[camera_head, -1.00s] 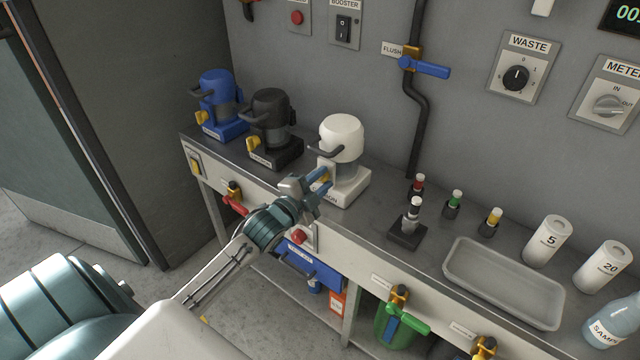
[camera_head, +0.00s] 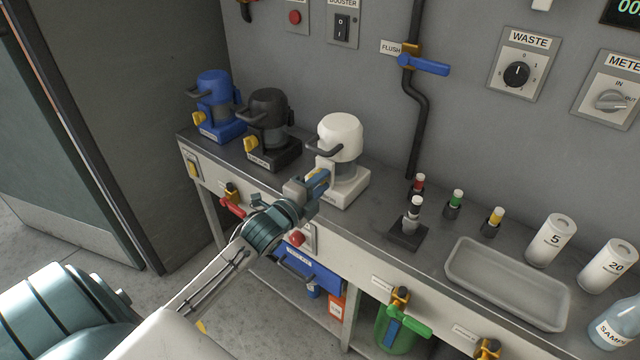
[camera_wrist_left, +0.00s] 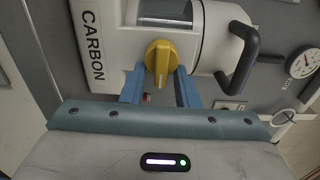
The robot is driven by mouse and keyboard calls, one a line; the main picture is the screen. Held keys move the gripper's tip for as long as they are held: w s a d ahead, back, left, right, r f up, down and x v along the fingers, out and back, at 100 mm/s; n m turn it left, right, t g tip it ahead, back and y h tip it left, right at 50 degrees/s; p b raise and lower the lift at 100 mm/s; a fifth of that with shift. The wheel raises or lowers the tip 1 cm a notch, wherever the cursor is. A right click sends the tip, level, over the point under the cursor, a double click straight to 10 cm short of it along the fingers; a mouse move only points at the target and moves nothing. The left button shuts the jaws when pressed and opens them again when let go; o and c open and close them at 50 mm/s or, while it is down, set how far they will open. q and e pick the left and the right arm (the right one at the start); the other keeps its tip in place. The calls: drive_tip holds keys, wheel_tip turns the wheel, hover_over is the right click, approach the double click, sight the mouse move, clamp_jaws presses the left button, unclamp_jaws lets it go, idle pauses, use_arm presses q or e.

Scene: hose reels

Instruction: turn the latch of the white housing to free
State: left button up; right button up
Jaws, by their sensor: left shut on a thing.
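The white housing (camera_head: 341,138) stands on the bench with a dark handle on its left side. In the left wrist view, the white housing (camera_wrist_left: 110,45) carries the label CARBON and a yellow latch (camera_wrist_left: 161,57) on its front. My left gripper (camera_head: 318,182) reaches the housing's front from below left. In the left wrist view, the blue fingers of my left gripper (camera_wrist_left: 160,82) stand on either side of the yellow latch, shut on it. In the head view the gripper mostly hides the latch. My right gripper is not in view.
A black housing (camera_head: 268,125) and a blue housing (camera_head: 214,103) with yellow latches stand to the left. Small bottles, a grey tray (camera_head: 507,283) and white canisters are to the right. A red button (camera_head: 297,238) and a blue drawer (camera_head: 311,270) lie below the bench edge.

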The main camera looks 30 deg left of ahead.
use_arm(q)
drive_tip(key=shift+f, duration=0.1)
drive_tip(key=o, duration=1)
drive_tip(key=shift+c, duration=0.2)
drive_tip(key=shift+s, duration=0.1)
drive_tip(key=s, duration=1)
drive_tip(key=shift+s+a+b, duration=0.3)
drive_tip(key=shift+a+b, duration=0.15)
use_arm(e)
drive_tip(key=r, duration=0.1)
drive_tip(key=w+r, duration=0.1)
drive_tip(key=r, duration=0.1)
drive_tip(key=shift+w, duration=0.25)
